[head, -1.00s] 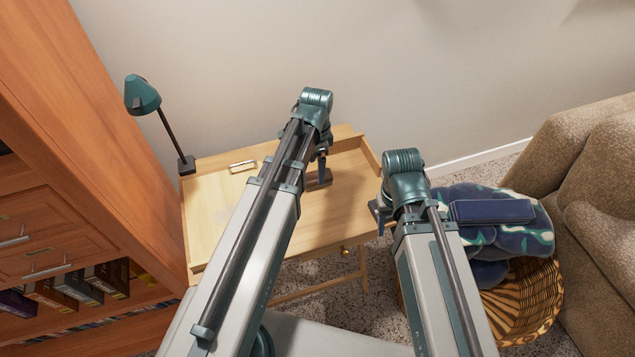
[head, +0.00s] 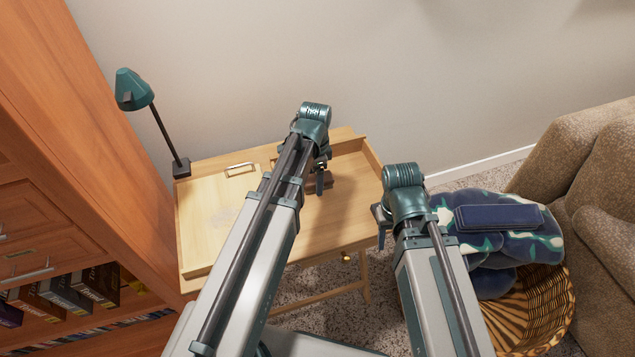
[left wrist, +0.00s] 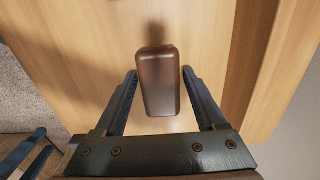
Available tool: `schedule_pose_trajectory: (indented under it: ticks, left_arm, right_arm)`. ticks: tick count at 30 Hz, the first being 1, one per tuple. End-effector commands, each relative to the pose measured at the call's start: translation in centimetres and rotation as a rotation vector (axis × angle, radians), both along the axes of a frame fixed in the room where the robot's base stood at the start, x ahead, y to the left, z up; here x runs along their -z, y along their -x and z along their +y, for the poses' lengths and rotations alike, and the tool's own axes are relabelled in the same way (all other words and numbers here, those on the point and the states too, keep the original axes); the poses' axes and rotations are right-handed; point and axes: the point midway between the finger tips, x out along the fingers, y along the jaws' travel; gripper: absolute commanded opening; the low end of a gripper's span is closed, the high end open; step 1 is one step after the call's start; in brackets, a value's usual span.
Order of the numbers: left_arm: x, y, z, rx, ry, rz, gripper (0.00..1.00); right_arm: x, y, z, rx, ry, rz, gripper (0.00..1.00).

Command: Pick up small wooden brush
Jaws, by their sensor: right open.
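The small wooden brush (left wrist: 158,82) is a dark brown rounded block on the light wooden desk, seen in the left wrist view. Its shadow falls on the wood just beyond it. My left gripper (left wrist: 159,74) is open, with one finger on each side of the brush and a gap on both sides. In the head view my left gripper (head: 321,182) is over the right part of the desk (head: 205,225), and its arm hides much of the desk. My right gripper (head: 381,226) is open and empty, just off the desk's right edge.
A green lamp (head: 134,90) stands at the desk's back left corner, beside a wooden cabinet (head: 75,130). The desk has a raised rim at the back and right. A wicker basket (head: 545,310) with a blue patterned blanket (head: 490,285) and a sofa (head: 590,180) stand at the right.

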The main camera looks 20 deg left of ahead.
Motion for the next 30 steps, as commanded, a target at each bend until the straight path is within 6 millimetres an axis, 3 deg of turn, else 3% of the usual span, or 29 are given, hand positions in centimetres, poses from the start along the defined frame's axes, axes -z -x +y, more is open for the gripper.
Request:
schedule_pose_trajectory:
  ticks: [1, 11, 22, 30]
  left_arm:
    - [0.0, 0.0, 0.0, 0.000, 0.000, 0.000, 0.62]
    - [0.0, 0.0, 0.0, 0.000, 0.000, 0.000, 0.03]
    - [-0.5, 0.0, 0.0, 0.000, 0.000, 0.000, 0.01]
    - [-3.0, 0.0, 0.0, 0.000, 0.000, 0.000, 0.01]
  right_arm:
    - [0.0, 0.0, 0.0, 0.000, 0.000, 0.000, 0.50]
    - [0.0, 0.0, 0.0, 0.000, 0.000, 0.000, 0.50]
    - [-0.5, 0.0, 0.0, 0.000, 0.000, 0.000, 0.50]
    - [-3.0, 0.0, 0.0, 0.000, 0.000, 0.000, 0.50]
